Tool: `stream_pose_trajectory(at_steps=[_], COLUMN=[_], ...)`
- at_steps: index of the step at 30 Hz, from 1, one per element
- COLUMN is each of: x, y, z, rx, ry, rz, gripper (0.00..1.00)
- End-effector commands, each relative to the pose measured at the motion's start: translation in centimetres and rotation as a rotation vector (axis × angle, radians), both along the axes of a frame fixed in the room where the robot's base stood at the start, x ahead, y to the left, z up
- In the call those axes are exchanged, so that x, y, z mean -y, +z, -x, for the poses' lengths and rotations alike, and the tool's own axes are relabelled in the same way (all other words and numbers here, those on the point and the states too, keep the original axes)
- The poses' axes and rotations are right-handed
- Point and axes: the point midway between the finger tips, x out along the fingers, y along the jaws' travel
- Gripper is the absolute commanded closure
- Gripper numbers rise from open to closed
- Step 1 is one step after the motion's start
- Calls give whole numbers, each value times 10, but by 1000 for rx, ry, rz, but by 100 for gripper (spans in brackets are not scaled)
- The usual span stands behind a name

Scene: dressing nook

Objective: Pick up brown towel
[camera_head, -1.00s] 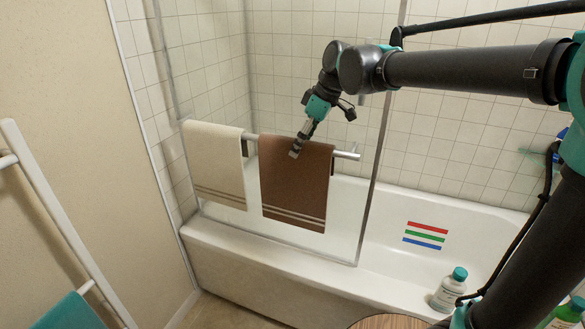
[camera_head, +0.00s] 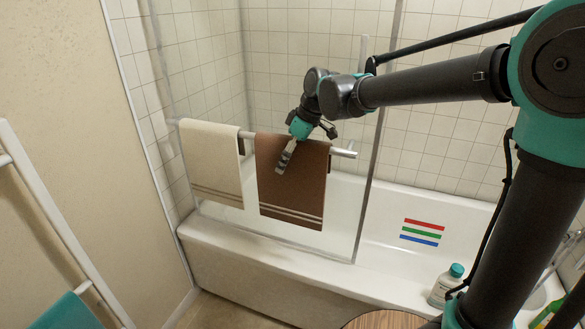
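The brown towel (camera_head: 292,195) hangs folded over the metal bar on the glass panel of the bathtub, with pale stripes near its lower edge. My gripper (camera_head: 282,168) is in front of the towel's upper part, pointing down and left, and covers a small patch of it. The towel hangs flat and straight.
A cream towel (camera_head: 213,165) hangs on the same bar (camera_head: 343,153) to the left. The white bathtub (camera_head: 300,260) lies below, with a bottle (camera_head: 445,287) on its rim. A white rack (camera_head: 60,225) with a teal towel (camera_head: 68,312) stands at the left.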

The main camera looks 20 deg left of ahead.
Motion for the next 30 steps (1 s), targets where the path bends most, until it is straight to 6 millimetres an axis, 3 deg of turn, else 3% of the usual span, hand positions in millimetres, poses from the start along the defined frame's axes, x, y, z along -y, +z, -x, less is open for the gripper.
stream_pose_trajectory(at_steps=[9, 23, 30], x=[0, 0, 0], y=[-3, -2, -2], z=[0, 0, 0], rx=[0, 0, 0], ry=[0, 0, 0], rz=[0, 0, 0], gripper=[29, 85, 88])
